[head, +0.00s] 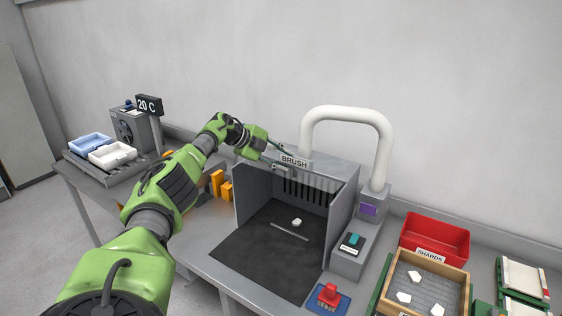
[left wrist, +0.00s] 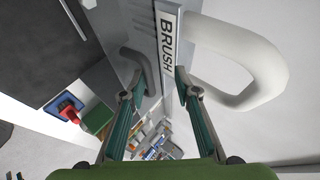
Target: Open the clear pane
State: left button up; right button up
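The grey booth (head: 345,215) marked BRUSH (head: 294,161) stands on the bench. I cannot make out the clear pane's outline for certain; the booth's front looks see-through. A thin pale bar (head: 290,232) shows low at the booth's front. My left gripper (head: 270,157) is at the booth's top left, beside the BRUSH sign. In the left wrist view its two teal fingers (left wrist: 158,88) are apart, near the sign's edge and a dark curved handle (left wrist: 138,62). Nothing is clearly held; contact with the handle cannot be told. My right gripper is not in view.
A white pipe (head: 346,112) arches over the booth's right. A red brush (head: 328,294), a red SHARDS bin (head: 436,236) and a wooden tray (head: 407,257) with white pieces lie right. Orange blocks (head: 218,183) stand left of the booth. A white piece (head: 297,222) shows inside.

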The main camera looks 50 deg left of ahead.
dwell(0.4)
pick_arm(q)
jog(key=shift+s+a+r, duration=0.15)
jog(key=shift+s+r, duration=0.1)
jog(key=shift+s, duration=0.15)
jog(key=v, duration=1.1)
